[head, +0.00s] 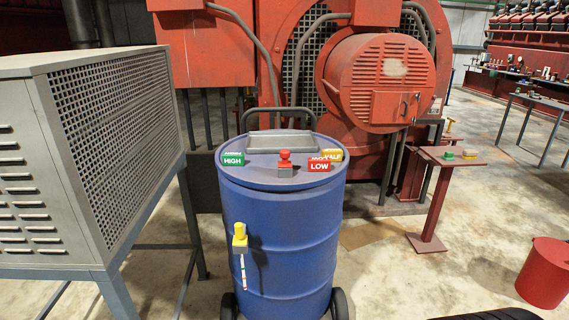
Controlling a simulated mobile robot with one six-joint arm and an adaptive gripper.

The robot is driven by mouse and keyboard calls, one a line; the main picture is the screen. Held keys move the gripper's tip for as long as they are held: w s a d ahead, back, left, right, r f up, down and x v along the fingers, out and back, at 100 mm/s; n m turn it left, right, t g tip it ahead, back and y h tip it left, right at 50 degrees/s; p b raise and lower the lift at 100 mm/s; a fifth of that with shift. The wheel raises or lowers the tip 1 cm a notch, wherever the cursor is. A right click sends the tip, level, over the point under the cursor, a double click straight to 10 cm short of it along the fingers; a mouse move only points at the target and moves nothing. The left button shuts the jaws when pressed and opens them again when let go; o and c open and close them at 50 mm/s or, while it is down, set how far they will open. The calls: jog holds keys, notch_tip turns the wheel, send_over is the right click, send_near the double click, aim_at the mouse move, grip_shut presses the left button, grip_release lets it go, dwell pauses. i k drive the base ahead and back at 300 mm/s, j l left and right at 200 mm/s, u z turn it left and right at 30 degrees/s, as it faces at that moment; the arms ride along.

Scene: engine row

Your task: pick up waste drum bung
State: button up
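A blue drum (283,240) stands upright in the middle of the head view. A small red knob-shaped piece on a grey base (285,162) sits near the front of its lid. A yellow piece (240,235) with a striped strip hanging below it is at the drum's front left side. I cannot tell for certain which of these is the bung. On the lid are a green HIGH tag (233,159), a red LOW tag (319,166) and a partly hidden yellow tag (333,154). My gripper is not in view.
A grey raised piece (281,142) covers the lid's back. A grey louvred cabinet (110,150) stands close on the left. Red machinery (375,80) is behind. A red pedestal stand (432,190) and a red bin (545,273) are on the right, with open floor between.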

aim_at(284, 154)
jog(key=i+j+z, duration=0.1)
jog(key=i+j, duration=1.05)
